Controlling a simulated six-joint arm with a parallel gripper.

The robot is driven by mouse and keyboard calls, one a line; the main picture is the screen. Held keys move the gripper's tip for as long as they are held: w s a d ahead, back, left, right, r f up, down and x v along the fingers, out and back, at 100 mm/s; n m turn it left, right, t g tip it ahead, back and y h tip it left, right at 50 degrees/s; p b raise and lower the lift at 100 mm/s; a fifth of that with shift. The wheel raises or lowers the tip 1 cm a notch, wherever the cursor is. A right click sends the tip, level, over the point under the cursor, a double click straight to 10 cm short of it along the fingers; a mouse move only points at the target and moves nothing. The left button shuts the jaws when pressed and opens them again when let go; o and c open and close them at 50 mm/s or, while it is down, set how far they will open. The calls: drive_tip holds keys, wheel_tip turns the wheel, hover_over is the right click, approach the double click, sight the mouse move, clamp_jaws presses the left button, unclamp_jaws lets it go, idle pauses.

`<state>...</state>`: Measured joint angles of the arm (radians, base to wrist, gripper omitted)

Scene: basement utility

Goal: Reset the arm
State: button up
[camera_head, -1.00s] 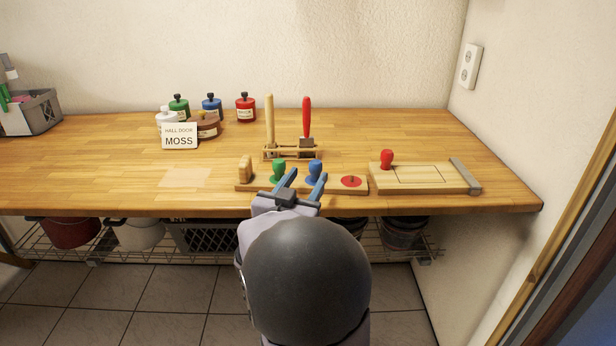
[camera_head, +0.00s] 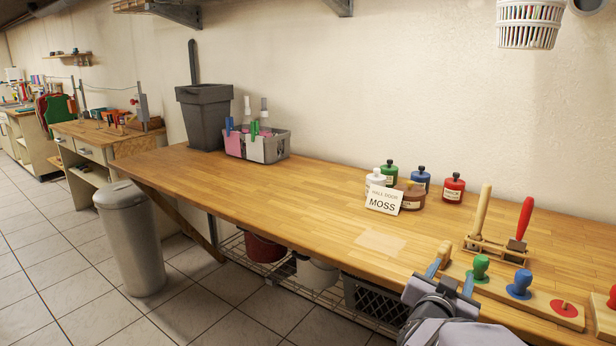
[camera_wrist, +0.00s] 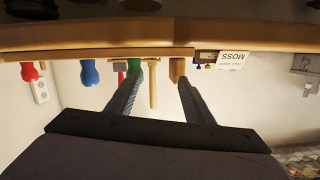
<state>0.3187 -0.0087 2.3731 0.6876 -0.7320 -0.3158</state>
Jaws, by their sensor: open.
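My gripper (camera_head: 454,272) is at the lower right of the head view, at the bench's front edge by the left end of the stamp rack (camera_head: 540,301). In the wrist view my gripper (camera_wrist: 160,82) shows two spread fingers with nothing held between them. A wooden-handled piece (camera_head: 445,250) stands just behind the left finger. A green-knobbed stamp (camera_head: 481,266) and a blue-knobbed stamp (camera_head: 520,285) stand on the rack, right of the fingers. The wrist view looks upside down, with the bench edge (camera_wrist: 90,37) across its top.
Ink bottles (camera_head: 453,188) and a MOSS card (camera_head: 383,202) stand farther back on the bench (camera_head: 260,190). A brush stand (camera_head: 497,247) is behind the rack. A grey basket (camera_head: 280,147) and dark bin (camera_head: 203,115) occupy the far left. The bench's middle left is clear.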

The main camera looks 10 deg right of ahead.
drive_tip(key=w+a+f+n+g+y+p, duration=0.15)
drive_tip(key=a+y, duration=0.35)
drive_tip(key=a, duration=0.7)
drive_tip(key=a+f+n+y+p, duration=0.1)
drive_tip(key=a+f+n+y, duration=0.15)
drive_tip(key=a+y, duration=0.65)
drive_tip(key=s+a+f+n+g+h+b, duration=0.1)
drive_tip(key=s+a+f+n+g+b, duration=0.15)
drive_tip(key=s+f, duration=0.4)
drive_tip(key=s+a+f+n+g+h+b, duration=0.1)
drive_tip(key=s+f+n+g, duration=0.1)
drive_tip(key=s+f+g, duration=0.35)
drive_tip(key=s+a+f+n+g+h+b, duration=0.1)
drive_tip(key=s+f+n+g, duration=0.1)
drive_tip(key=s+f, duration=0.65)
wheel_tip(320, 180, up, 18)
drive_tip(key=s+p, duration=0.2)
drive_tip(key=p, duration=1.5)
drive_tip(key=shift+s+r, duration=0.25)
